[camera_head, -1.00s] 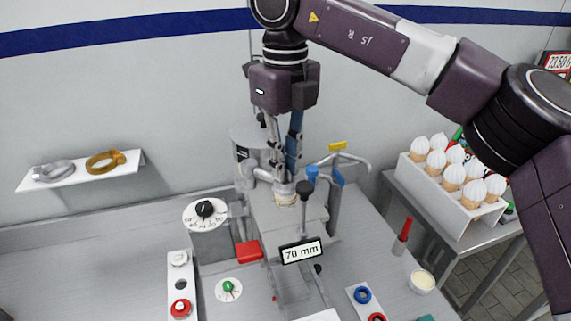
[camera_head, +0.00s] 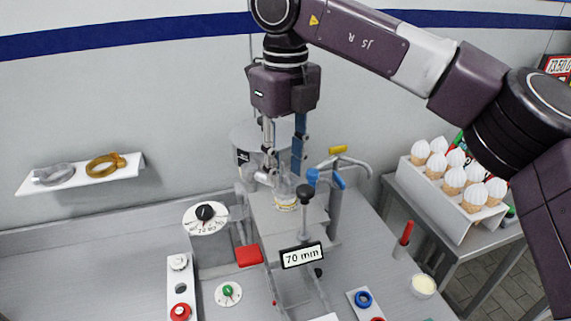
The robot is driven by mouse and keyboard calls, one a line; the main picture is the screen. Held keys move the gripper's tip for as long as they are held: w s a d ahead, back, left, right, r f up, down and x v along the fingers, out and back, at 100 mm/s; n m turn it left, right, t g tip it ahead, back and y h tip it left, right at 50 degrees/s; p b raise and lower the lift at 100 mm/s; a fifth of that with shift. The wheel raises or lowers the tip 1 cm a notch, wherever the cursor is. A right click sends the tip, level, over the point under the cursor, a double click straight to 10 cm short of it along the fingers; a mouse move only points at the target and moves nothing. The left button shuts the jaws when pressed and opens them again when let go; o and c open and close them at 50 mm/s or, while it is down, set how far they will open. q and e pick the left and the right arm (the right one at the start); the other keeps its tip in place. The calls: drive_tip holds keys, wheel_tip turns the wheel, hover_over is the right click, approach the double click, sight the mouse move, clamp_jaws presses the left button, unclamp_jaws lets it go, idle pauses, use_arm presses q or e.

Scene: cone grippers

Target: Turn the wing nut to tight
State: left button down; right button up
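My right gripper (camera_head: 285,185) points straight down over the middle of the bench machine. Its two fingers are apart, with a gap between them. The fingertips are at a small pale round part with a yellowish band (camera_head: 286,202) on the machine's grey block (camera_head: 262,212). I cannot clearly make out the wing nut; the fingers cover part of this spot. I cannot tell whether the fingertips touch anything. My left gripper is not in view.
A dial (camera_head: 205,213) is left, a 70 mm sign (camera_head: 302,255) in front. A cone rack (camera_head: 462,195) stands at right.

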sight(286, 174)
wheel_tip(286, 174, up, 12)
idle(0.6)
